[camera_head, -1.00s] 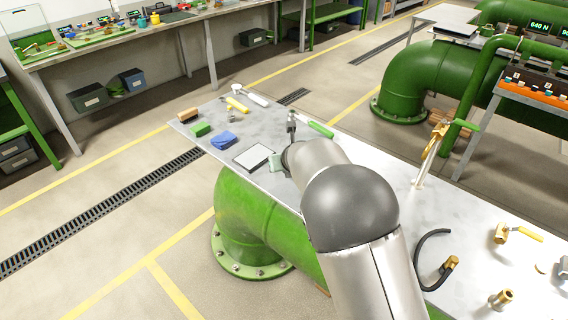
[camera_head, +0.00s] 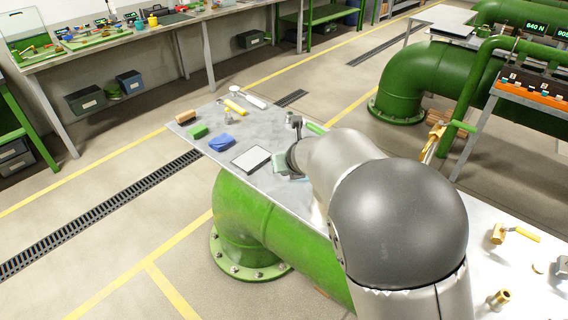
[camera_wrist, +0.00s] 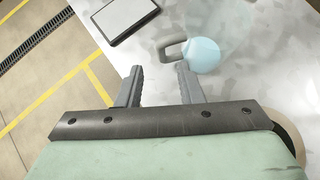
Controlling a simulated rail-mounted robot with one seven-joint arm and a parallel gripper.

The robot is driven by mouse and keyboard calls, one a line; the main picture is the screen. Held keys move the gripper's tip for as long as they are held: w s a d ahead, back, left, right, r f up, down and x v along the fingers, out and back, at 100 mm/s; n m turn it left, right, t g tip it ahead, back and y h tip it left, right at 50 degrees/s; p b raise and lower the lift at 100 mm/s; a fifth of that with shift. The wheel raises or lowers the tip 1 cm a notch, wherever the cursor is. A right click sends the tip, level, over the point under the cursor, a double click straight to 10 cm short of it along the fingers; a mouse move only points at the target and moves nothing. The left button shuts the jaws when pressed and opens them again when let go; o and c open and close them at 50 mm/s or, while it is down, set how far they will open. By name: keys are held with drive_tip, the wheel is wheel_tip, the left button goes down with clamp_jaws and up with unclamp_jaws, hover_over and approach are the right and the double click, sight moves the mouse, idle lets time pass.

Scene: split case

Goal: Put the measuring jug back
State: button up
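The measuring jug (camera_wrist: 203,57) shows in the wrist view as a clear vessel with a pale blue round part. Its grey handle (camera_wrist: 172,48) points left, toward my fingers. My gripper (camera_wrist: 157,80) is open, with nothing between its fingers. In the wrist image the handle lies just above the gap between the fingertips; I cannot tell whether they touch. In the head view my mint-coloured gripper body (camera_head: 280,164) is partly hidden by my arm, and I cannot make out the jug there.
A dark-edged white panel (camera_head: 251,158) lies left of my gripper, also in the wrist view (camera_wrist: 122,14). A blue cloth-like item (camera_head: 221,142), a green block (camera_head: 197,132) and a brush (camera_head: 186,117) lie at the bench's left end. A dark metal item (camera_head: 294,121) stands beyond my gripper.

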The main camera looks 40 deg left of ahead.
drive_tip(key=v, duration=0.3)
drive_tip(key=shift+s+d+r, duration=0.1)
drive_tip(key=shift+d+r, duration=0.05)
drive_tip(key=d+r+n+g+h, duration=0.25)
drive_tip(key=d+n, duration=1.05)
drive_tip(key=d, duration=1.6)
drive_tip(key=s+d+f+n+g+h, duration=0.1)
drive_tip(key=s+d+n+h, duration=0.1)
drive_tip(key=s+d+n, duration=0.4)
drive_tip(key=s+d+n+g+h, duration=0.1)
drive_tip(key=s+d+n+h, duration=0.2)
drive_tip(key=s+d, duration=0.9)
drive_tip(key=d+n, duration=0.3)
drive_tip(key=d, duration=0.2)
drive_tip(key=shift+f+n, duration=0.4)
drive_tip(key=shift+s, duration=0.1)
